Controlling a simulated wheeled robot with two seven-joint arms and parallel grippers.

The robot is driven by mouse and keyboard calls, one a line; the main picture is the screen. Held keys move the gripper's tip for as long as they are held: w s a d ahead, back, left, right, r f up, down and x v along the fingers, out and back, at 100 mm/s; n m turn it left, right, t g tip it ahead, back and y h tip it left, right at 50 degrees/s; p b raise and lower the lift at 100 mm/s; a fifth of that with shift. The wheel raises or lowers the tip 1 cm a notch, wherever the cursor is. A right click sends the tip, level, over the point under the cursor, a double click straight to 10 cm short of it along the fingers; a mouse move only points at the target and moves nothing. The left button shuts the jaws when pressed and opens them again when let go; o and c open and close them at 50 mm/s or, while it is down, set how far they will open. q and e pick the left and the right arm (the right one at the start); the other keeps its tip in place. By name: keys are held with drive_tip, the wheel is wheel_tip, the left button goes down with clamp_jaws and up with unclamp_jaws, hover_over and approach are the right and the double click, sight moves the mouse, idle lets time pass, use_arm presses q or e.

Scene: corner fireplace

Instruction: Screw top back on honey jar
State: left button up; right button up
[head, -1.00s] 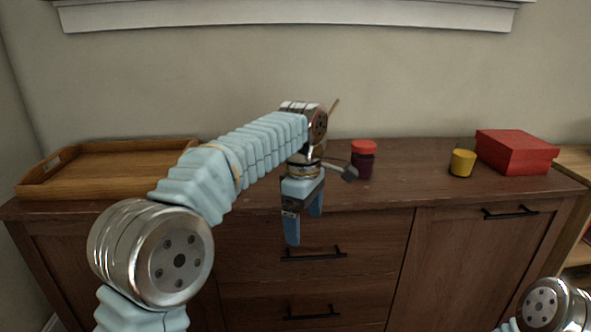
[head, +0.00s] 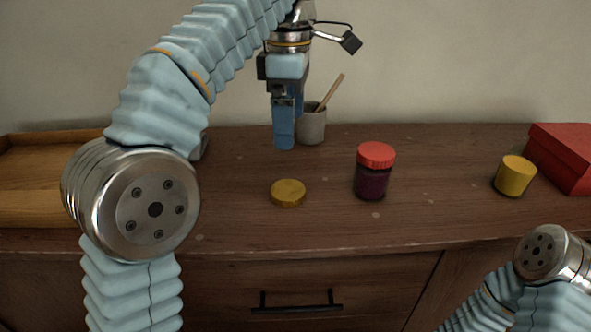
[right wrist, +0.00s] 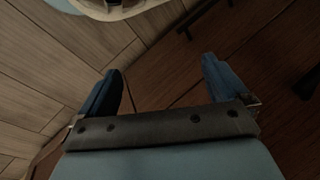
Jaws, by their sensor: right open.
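A flat gold lid (head: 288,192) lies on the wooden cabinet top, near the middle of the head view. I cannot make out an open honey jar; my left arm covers part of the top's left side. A dark purple jar with a red lid (head: 374,170) stands upright to the right of the gold lid. My left gripper (head: 284,143) points down above and behind the gold lid, apart from it, with no object visible in it. Its fingers overlap, so its opening is unclear. My right gripper (right wrist: 165,80) is open and empty in the right wrist view, over floor and cabinet front.
A grey cup with a wooden stick (head: 312,126) stands right behind my left gripper. A yellow cylinder (head: 515,175) and a red box (head: 562,158) are at the right. A wooden tray (head: 40,200) is at the left. The top between gold lid and front edge is clear.

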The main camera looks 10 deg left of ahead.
use_arm(q)
drive_tip(key=shift+r, duration=0.15)
drive_tip(key=shift+w, duration=0.1)
hover_over(290, 188)
drive_tip(key=shift+f, duration=4.4)
